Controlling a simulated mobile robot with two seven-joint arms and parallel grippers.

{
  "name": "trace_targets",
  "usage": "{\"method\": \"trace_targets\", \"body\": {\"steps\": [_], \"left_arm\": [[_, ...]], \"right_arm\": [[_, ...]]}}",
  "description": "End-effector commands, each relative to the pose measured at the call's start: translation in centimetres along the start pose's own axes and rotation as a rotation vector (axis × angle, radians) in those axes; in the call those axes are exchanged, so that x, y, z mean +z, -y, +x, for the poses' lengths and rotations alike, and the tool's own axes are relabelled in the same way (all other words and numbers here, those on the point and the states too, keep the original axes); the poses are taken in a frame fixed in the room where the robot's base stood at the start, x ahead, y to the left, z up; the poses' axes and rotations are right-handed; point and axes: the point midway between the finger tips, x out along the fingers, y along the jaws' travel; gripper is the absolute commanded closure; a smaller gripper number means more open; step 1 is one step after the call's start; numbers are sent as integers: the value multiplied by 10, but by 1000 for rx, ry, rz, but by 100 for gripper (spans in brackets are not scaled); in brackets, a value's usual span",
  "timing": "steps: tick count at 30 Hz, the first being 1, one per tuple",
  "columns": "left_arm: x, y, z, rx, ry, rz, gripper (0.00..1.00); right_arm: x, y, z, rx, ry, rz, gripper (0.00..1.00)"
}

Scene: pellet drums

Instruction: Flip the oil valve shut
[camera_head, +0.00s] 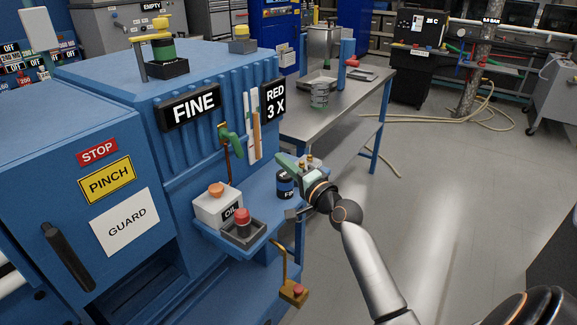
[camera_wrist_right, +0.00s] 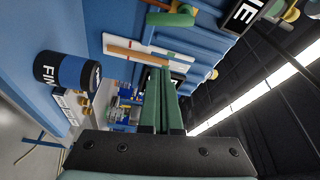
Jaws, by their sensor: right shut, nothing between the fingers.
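A green lever valve (camera_head: 232,143) sits on a thin copper pipe on the blue machine's front, above a white box labelled OIL (camera_head: 216,205) with an orange knob. In the right wrist view the green lever (camera_wrist_right: 170,18) shows near the top, with the pipe beside it. My right gripper (camera_head: 282,160) is shut and empty, its green fingers pointing toward the machine. It is to the right of the lever and apart from it. The wrist view shows the closed fingers (camera_wrist_right: 161,75) side by side, with the lever beyond their tips. My left gripper is out of view.
A red push button (camera_head: 242,218) stands on the blue shelf beside the box. A dark can labelled FINE (camera_head: 285,185) is close to my right gripper. A long steel bench (camera_head: 345,120) stands behind. Open floor (camera_head: 440,190) lies to the right.

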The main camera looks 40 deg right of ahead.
Motion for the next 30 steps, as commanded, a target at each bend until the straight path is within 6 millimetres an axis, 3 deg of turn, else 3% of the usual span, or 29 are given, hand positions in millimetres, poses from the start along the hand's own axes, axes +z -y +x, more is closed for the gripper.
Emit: {"method": "trace_targets", "body": {"steps": [6, 24, 27, 30], "left_arm": [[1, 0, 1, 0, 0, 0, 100], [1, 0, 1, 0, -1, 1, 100], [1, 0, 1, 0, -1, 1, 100], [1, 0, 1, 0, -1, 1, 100]], "right_arm": [[0, -1, -16, 1, 1, 1, 100], [1, -1, -17, 2, 3, -2, 100], [15, -8, -22, 33, 38, -49, 100], [51, -30, -37, 118, 138, -176, 100]]}}
